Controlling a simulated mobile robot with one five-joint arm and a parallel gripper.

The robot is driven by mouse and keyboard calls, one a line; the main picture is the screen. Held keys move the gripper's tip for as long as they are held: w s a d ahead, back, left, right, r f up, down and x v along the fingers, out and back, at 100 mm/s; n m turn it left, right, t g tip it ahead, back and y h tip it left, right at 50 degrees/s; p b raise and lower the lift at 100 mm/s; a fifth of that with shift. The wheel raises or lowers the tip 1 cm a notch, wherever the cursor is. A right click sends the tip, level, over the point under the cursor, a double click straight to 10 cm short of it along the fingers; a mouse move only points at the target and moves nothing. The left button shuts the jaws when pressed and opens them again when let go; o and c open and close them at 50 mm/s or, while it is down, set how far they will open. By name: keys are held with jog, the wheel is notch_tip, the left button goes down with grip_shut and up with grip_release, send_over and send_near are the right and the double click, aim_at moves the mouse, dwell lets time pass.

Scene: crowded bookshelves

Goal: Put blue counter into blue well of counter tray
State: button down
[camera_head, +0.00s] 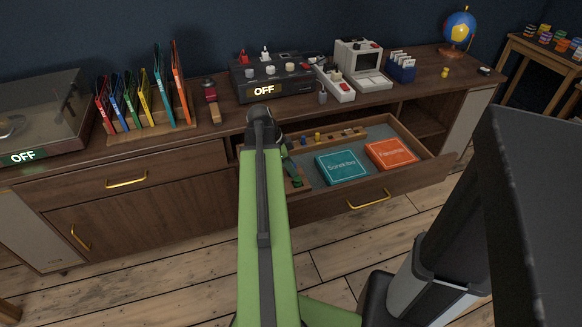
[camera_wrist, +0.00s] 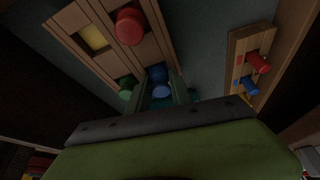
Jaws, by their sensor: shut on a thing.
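The wooden counter tray (camera_wrist: 72,20) lies at the upper left of the wrist view. One compartment shows a bare yellow floor (camera_wrist: 92,37). A red counter (camera_wrist: 130,26) and a green counter (camera_wrist: 127,87) show at the tray. My gripper (camera_wrist: 162,92) is shut on the blue counter (camera_wrist: 162,90) at the tray's near edge. A darker blue patch (camera_wrist: 157,72) shows just beyond it; I cannot tell whether that is the well or part of the counter. Whether the counter touches the tray is unclear. In the head view my arm mostly hides my gripper and the tray.
The open drawer (camera_head: 425,163) holds a teal box (camera_head: 342,167), an orange box (camera_head: 390,153) and a wooden peg strip (camera_head: 345,134). In the wrist view a peg strip with a red peg (camera_wrist: 258,62) and a blue peg (camera_wrist: 248,86) lies right. Devices crowd the cabinet top.

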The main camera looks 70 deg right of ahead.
jog(key=shift+f, duration=0.15)
jog(key=c, duration=1.1)
grip_release()
jog(key=shift+a, duration=0.1)
jog(key=shift+c, duration=0.2)
jog(key=shift+o, duration=0.3)
jog(key=shift+r, duration=0.2)
jog(key=p+v, duration=1.6)
jog(key=v, duration=0.1)
jog(key=shift+r, duration=0.2)
jog(key=shift+s, duration=0.1)
jog(key=o, duration=0.6)
jog(key=shift+p, duration=0.3)
